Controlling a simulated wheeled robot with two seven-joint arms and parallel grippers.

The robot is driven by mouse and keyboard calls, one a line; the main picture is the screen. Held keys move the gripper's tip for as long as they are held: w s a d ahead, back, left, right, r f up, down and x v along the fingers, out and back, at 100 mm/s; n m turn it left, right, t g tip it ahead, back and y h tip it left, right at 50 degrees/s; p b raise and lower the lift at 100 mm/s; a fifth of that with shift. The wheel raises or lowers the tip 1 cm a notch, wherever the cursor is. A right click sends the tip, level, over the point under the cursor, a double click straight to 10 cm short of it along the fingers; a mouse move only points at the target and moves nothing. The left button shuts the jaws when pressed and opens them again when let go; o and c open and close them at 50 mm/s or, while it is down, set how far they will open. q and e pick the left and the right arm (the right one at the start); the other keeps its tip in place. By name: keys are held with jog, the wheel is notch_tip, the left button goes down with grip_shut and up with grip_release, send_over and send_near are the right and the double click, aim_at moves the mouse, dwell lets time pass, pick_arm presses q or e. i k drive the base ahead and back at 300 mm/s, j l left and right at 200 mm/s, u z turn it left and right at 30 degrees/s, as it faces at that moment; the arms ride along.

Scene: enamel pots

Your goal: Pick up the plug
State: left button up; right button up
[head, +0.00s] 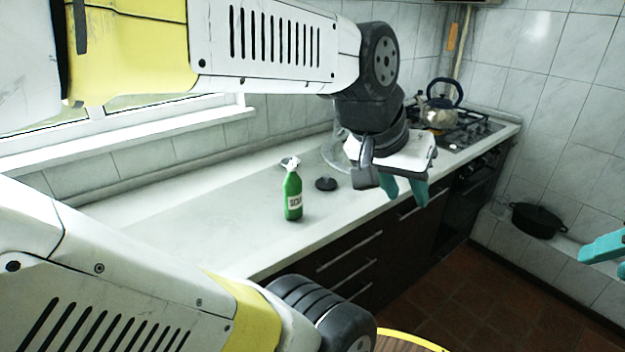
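A small dark round piece with a raised middle, which looks like the plug (326,184), lies on the white counter (215,215) to the right of a green bottle. My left gripper (404,192) is to the right of the plug, above the counter's front edge. Its teal fingers point down and are apart, with nothing seen between them. My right gripper (604,248) shows only as teal finger parts at the right edge, far from the plug. Whether it is open is cut off from view.
The green bottle (293,195) stands close left of the plug. A clear glass vessel (336,155) stands behind the plug, partly hidden by my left arm. A kettle (440,112) is on the stove (478,132). A black pot (538,220) sits on a ledge at right.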

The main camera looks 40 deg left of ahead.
aim_at(326, 182)
jog(key=u, duration=1.2)
jog(key=i+l+u, duration=0.1)
jog(key=i+l, duration=0.35)
jog(key=l, duration=0.15)
jog(key=i+l+u, duration=0.25)
jog(key=i+l, duration=0.15)
jog(key=l, duration=0.25)
jog(key=i+l+u, duration=0.1)
jog(key=l, duration=0.25)
jog(key=i+l, duration=0.25)
jog(key=i+l+u, duration=0.15)
jog(key=l, duration=0.3)
jog(key=i+l+u, duration=0.1)
jog(key=l, duration=0.3)
jog(key=j+u, duration=0.2)
jog(key=u, duration=0.9)
jog(key=i+l, duration=0.05)
